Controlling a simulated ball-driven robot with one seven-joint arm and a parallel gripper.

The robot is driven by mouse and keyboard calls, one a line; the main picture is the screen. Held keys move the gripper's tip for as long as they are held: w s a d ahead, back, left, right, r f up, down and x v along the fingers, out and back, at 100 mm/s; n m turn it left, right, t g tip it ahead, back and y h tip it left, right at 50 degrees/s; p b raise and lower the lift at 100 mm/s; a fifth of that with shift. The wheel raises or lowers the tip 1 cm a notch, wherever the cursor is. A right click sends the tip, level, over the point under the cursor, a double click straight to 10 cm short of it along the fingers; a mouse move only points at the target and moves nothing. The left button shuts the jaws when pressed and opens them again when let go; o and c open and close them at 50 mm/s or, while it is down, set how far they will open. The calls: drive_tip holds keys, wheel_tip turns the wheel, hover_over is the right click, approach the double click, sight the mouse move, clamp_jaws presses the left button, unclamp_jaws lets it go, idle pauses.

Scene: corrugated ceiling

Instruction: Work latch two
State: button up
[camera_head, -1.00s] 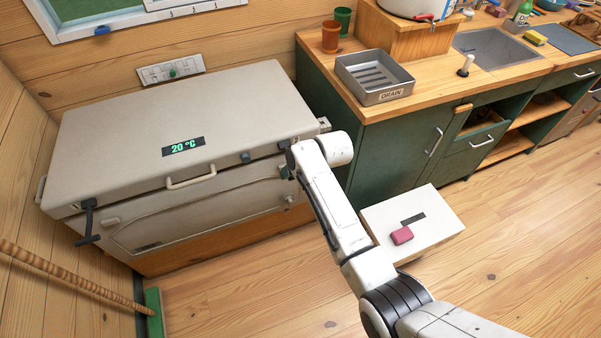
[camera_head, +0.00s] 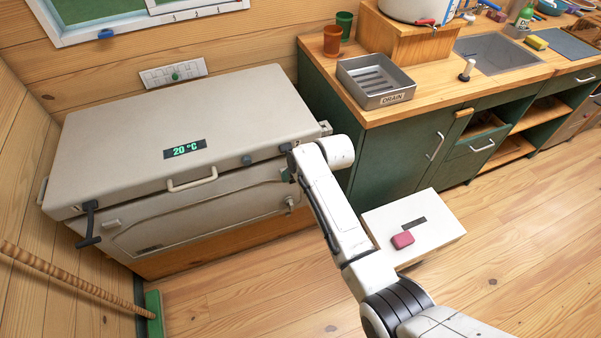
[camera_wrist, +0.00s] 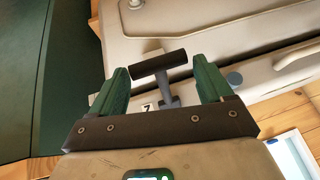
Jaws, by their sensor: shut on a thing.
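A grey chest (camera_head: 125,125) with a lid stands against the wall in the head view. In the wrist view, a T-shaped latch handle (camera_wrist: 160,65) with a dark crossbar and grey stem sits between my green fingers, beside a small label that looks like a 2. In the head view my arm hides most of the gripper and this latch at the chest's front right corner. Another dark latch (camera_head: 89,222) hangs at the front left corner.
A green cabinet (camera_head: 390,150) with a wooden worktop stands right of the chest. A white box (camera_head: 430,235) with a pink block (camera_head: 402,240) is on the floor beside my arm. A broom (camera_head: 75,285) leans at lower left.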

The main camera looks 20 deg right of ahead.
drive_tip(key=shift+w+a+r, duration=0.25)
drive_tip(key=shift+w+r, duration=0.15)
drive_tip(key=shift+r, duration=0.05)
drive_tip(key=o, duration=1.2)
drive_tip(key=shift+o, duration=0.8)
drive_tip(key=shift+f, duration=0.15)
drive_tip(key=shift+o, duration=0.2)
drive_tip(key=shift+s+f, duration=0.1)
drive_tip(key=shift+d, duration=0.1)
drive_tip(key=v, duration=1)
drive_tip(key=shift+s+r, duration=0.3)
